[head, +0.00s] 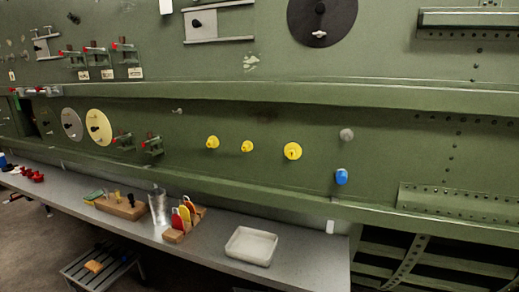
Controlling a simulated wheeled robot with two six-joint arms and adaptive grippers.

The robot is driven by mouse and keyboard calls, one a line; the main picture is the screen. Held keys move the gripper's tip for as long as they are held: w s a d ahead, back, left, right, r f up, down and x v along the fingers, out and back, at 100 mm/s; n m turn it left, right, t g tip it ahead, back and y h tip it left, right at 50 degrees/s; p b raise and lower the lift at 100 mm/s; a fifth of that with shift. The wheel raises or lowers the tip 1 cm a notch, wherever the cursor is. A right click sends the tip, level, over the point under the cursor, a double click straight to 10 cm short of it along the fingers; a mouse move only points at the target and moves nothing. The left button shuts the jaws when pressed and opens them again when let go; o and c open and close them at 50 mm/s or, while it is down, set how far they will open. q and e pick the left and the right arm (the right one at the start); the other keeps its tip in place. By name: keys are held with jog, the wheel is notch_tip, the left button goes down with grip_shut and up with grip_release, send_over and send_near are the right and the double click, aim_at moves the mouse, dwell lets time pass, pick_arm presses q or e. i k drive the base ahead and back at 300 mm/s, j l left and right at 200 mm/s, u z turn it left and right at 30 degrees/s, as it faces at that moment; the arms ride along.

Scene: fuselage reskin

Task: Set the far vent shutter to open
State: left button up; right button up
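Two plates with dark knobs, which look like sliding vent shutters, sit on the green fuselage wall. The nearer shutter (203,27) is a pale plate between two rails at the top, left of the middle. The farther shutter (42,45) is a smaller pale plate at the upper left, also with a dark knob and rails. It is too small to tell whether it is open or shut. Neither of my grippers is in view.
Red-handled latches (96,52) with tags sit right of the farther shutter. A green ledge (250,91) runs along the wall. Below is a grey bench (215,245) with a white tray (251,246) and a metal cup (159,208). A step stool (103,267) stands on the floor.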

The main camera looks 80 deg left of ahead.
aim_at(202, 24)
jog(key=u, duration=2.85)
